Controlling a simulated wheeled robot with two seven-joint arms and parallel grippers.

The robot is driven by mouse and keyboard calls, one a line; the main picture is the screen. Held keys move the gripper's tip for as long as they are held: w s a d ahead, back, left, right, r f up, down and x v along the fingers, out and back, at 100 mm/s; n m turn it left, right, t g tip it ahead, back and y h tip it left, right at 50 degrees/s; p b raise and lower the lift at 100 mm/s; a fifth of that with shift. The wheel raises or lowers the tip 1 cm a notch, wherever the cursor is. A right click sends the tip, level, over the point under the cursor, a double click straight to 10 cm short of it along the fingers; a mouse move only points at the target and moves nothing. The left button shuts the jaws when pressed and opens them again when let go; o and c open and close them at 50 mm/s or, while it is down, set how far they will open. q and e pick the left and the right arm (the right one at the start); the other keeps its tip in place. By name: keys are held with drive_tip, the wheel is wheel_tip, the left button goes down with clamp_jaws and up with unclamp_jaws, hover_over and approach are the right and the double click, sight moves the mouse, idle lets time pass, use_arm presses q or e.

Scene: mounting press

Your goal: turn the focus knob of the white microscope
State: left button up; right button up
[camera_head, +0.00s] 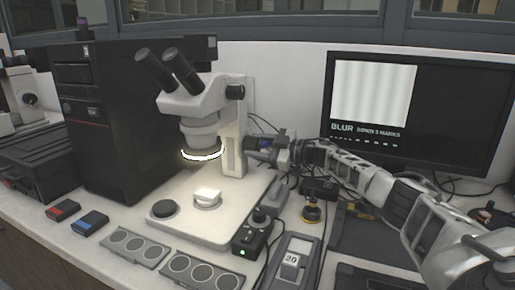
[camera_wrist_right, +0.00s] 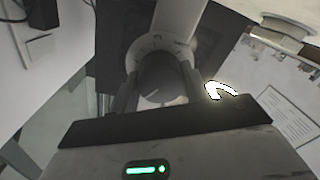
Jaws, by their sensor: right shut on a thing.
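The white microscope (camera_head: 232,150) stands in the middle of the bench, with black eyepieces and a lit ring under its head. My right gripper (camera_head: 254,150) reaches in from the right to the side of the microscope's column. In the right wrist view its two fingers (camera_wrist_right: 155,95) are shut on the dark round focus knob (camera_wrist_right: 160,78), one finger on each side. The knob is hidden behind the gripper in the head view. The monitor (camera_head: 420,110) shows a blurred striped picture and the words "BLUR" and "DOWN 3 MARKS". My left gripper is not in view.
A black press unit (camera_head: 115,120) stands left of the microscope. A small control box (camera_head: 250,240) with a green light and a grey block marked 20 (camera_head: 291,262) lie in front. Red (camera_head: 62,209) and blue (camera_head: 90,222) boxes and sample trays (camera_head: 135,245) lie at front left.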

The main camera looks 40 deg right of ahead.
drive_tip(key=n+b, duration=0.1)
drive_tip(key=n, duration=0.3)
drive_tip(key=shift+f+n, duration=0.1)
drive_tip(key=shift+n, duration=0.2)
drive_tip(key=shift+n+b, duration=0.6)
drive_tip(key=shift+n, duration=0.3)
drive_tip(key=n+b, duration=0.2)
drive_tip(key=n, duration=0.2)
drive_tip(key=shift+n, duration=0.3)
drive_tip(key=n+b, duration=0.2)
drive_tip(key=n, duration=0.1)
drive_tip(key=n+b, duration=0.2)
drive_tip(key=n, duration=0.2)
drive_tip(key=shift+h+b, duration=0.3)
drive_tip(key=shift+b, duration=0.05)
drive_tip(key=shift+n, duration=0.7)
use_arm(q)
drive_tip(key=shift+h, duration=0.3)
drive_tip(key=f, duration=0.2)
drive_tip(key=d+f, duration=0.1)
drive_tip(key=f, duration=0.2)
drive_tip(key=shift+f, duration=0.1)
